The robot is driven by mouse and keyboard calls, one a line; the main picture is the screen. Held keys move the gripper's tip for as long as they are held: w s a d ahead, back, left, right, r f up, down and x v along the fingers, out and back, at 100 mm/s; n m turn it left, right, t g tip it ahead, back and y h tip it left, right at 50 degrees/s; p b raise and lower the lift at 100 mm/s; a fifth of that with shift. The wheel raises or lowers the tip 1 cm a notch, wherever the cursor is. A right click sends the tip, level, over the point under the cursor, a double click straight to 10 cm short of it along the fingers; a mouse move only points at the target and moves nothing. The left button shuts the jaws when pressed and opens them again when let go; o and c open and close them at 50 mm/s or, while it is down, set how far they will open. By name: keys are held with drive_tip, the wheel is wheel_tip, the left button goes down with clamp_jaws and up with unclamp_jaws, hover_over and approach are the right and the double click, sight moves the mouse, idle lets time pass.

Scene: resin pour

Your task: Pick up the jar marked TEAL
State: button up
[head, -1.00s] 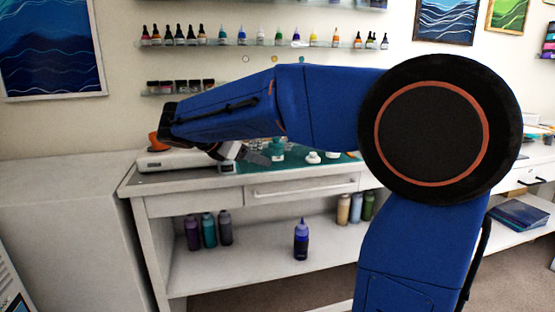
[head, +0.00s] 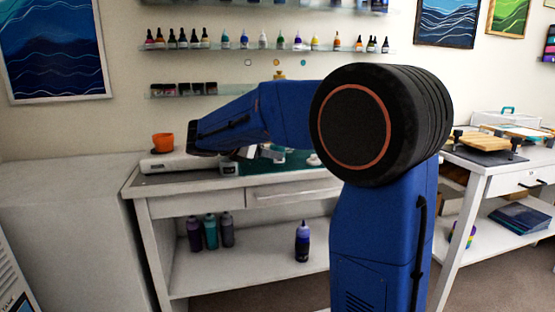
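My blue arm reaches over the workbench and covers much of its top. My gripper (head: 248,152) shows only as a small part below the forearm, over the left part of the bench top. Whether its fingers are open or shut is hidden. Beside it, to the right, a small white and teal shape (head: 273,152) peeks out at the edge of the teal mat (head: 295,165). It may be a jar; no label can be read. No jar clearly marked TEAL can be made out.
An orange cup (head: 163,142) and a low white device (head: 170,163) are at the bench's left end. Purple (head: 194,234), teal (head: 210,232) and grey (head: 227,230) bottles and a dark blue bottle (head: 302,242) stand on the lower shelf. A second table (head: 470,158) is at right.

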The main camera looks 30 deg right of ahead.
drive_tip(key=shift+s+f+x, duration=0.1)
drive_tip(key=shift+s+x, duration=0.05)
drive_tip(key=shift+x, duration=1.5)
drive_tip(key=shift+s+f+x, duration=0.15)
drive_tip(key=shift+x, duration=1.55)
drive_tip(key=c, duration=1.4)
